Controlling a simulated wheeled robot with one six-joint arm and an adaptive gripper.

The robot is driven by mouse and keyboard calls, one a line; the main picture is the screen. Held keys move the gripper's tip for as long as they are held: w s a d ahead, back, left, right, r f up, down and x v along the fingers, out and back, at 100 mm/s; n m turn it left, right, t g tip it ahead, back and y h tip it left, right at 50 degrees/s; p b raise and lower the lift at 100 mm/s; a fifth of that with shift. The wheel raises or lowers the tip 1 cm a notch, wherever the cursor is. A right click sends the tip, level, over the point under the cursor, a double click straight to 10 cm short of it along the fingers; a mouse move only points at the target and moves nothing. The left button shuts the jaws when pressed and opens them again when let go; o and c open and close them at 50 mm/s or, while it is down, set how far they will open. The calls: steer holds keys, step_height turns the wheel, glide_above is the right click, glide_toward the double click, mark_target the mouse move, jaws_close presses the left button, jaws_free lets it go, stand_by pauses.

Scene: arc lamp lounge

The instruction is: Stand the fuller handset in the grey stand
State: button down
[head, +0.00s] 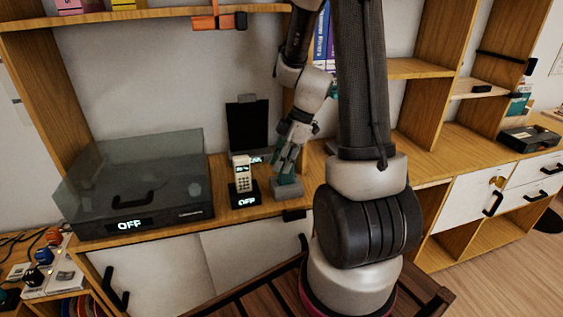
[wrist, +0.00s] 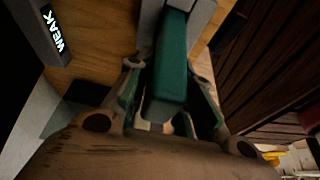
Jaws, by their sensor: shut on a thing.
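My gripper (head: 289,153) is shut on a teal-green handset (wrist: 172,58) and points down over the grey stand (head: 287,189). In the wrist view, the handset lies between the fingers of my gripper (wrist: 168,92), and its far end is at the grey stand (wrist: 201,14). The handset looks about upright, but I cannot tell how deep it sits.
A black upright panel (head: 247,124) stands behind, near a "WEAK" display (wrist: 57,42). A glass-lidded black turntable box (head: 135,185), also reading "OFF", fills the left of the wooden counter. A shelf (head: 130,14) runs above. A slatted dark wooden surface (head: 255,297) lies in front.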

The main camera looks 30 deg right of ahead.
mark_target(291, 149)
steer(key=shift+f, duration=0.15)
steer(key=c, duration=1.3)
jaws_free()
steer(key=shift+o, duration=0.2)
steer(key=v, duration=0.7)
steer(key=shift+s+r, duration=0.1)
steer(key=shift+r, duration=0.35)
steer(key=s+a+r+m+t+h, duration=0.3)
steer(key=s+a+r+m+h, duration=0.1)
steer(key=s+r+m, duration=0.9)
steer(key=s+m, duration=0.1)
steer(key=s, duration=0.2)
steer(key=shift+r+m, duration=0.15)
steer(key=shift+m, duration=0.25)
